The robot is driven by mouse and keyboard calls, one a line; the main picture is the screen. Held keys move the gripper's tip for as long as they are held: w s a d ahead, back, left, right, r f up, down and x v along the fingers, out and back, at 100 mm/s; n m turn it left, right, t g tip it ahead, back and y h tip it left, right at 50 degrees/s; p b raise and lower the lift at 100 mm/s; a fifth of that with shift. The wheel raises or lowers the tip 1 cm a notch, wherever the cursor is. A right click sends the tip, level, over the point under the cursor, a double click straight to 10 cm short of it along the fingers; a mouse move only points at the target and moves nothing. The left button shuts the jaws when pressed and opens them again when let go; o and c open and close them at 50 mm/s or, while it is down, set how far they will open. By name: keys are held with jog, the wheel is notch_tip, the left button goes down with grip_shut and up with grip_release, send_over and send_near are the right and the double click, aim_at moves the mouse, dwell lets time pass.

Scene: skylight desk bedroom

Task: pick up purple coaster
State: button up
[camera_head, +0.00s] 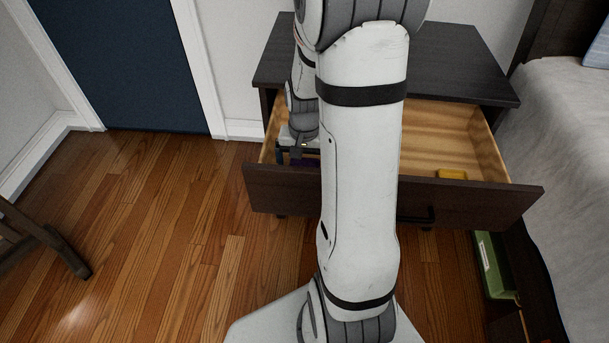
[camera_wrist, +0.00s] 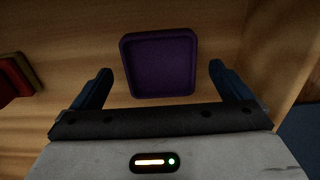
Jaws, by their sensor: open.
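The purple coaster (camera_wrist: 161,65) is a square with rounded corners and a raised rim. In the wrist view it lies on the light wood bottom of the drawer (camera_wrist: 225,20). My gripper (camera_wrist: 160,82) is open, one finger to the left of the coaster and one to the right, with gaps on both sides. I cannot tell how high the fingers are above it. In the head view a sliver of purple (camera_head: 303,163) shows at the left of the open drawer (camera_head: 455,203), mostly hidden by my arm and the drawer front.
A red thing (camera_wrist: 15,78) lies left of the coaster in the wrist view. A yellow thing (camera_head: 452,174) lies at the drawer's right. Drawer walls (camera_head: 489,150) bound the space, under the dark nightstand top (camera_head: 455,62). A bed (camera_head: 560,130) stands at right, with a green box (camera_head: 494,265) below.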

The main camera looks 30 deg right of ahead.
jog(key=shift+f, duration=0.7)
jog(key=shift+r, duration=0.1)
jog(key=c, duration=1.1)
